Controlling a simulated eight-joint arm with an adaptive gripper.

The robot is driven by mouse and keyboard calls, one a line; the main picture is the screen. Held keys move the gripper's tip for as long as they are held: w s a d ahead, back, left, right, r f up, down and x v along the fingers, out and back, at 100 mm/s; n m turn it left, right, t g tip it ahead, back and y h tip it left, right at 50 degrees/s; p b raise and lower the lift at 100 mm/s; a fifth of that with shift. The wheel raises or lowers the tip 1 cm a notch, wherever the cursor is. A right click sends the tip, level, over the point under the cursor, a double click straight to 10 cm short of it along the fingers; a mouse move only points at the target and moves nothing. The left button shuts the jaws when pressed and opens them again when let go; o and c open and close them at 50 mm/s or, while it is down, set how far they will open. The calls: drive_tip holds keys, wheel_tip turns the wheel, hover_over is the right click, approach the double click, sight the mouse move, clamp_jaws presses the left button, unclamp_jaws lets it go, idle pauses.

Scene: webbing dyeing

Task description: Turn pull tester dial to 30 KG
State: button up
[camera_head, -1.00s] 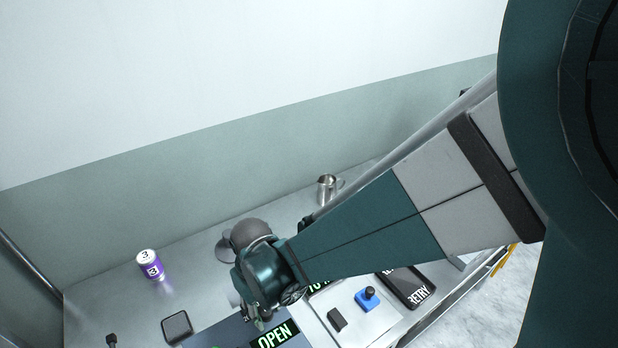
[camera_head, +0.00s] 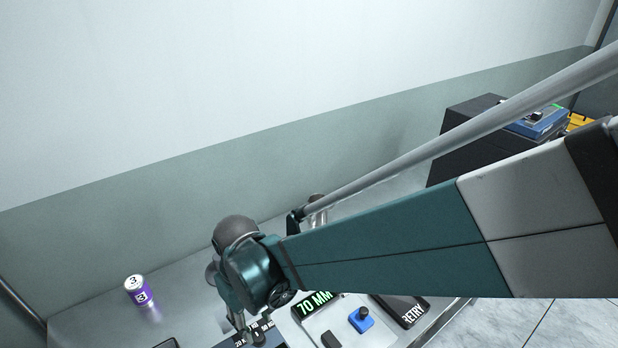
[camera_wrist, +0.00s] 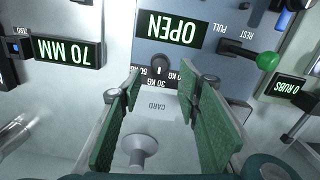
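The tester panel in the wrist view has a small black dial knob (camera_wrist: 160,63) below a lit OPEN display (camera_wrist: 172,29). Upside-down weight labels curve along its lower side; 30 KG (camera_wrist: 161,84) is at the middle, with 50 KG to its left. The knob shows beyond the gap between the fingertips; I see no contact. In the head view my gripper (camera_head: 238,318) is over the panel, largely hidden by my wrist.
A green-ball lever (camera_wrist: 267,61) stands right of the dial, marked PULL and REST. A CARD plate (camera_wrist: 156,106) and a pale round post (camera_wrist: 139,150) lie below. A 70 MM display (camera_wrist: 68,51) is at left. A purple can (camera_head: 138,291) stands on the bench.

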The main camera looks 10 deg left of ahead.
drive_tip(key=shift+r, duration=2.5)
drive_tip(key=w+d+r+m+t+y, duration=0.1)
drive_tip(key=w+d+r+m+t, duration=0.2)
drive_tip(key=d, duration=0.8)
drive_tip(key=w+d+r+m, duration=0.2)
drive_tip(key=w+d+r, duration=0.25)
drive_tip(key=d, duration=0.65)
drive_tip(key=s+d+r+m+t, duration=0.2)
drive_tip(key=d+m, duration=0.1)
drive_tip(key=d, duration=0.7)
drive_tip(key=s+d+r+m+t+h, duration=0.1)
drive_tip(key=s+d+m+t, duration=0.1)
drive_tip(key=d, duration=0.9)
drive_tip(key=shift+s+r+m+b, duration=0.3)
drive_tip(key=shift+r+m, duration=0.05)
drive_tip(key=shift+m, duration=0.05)
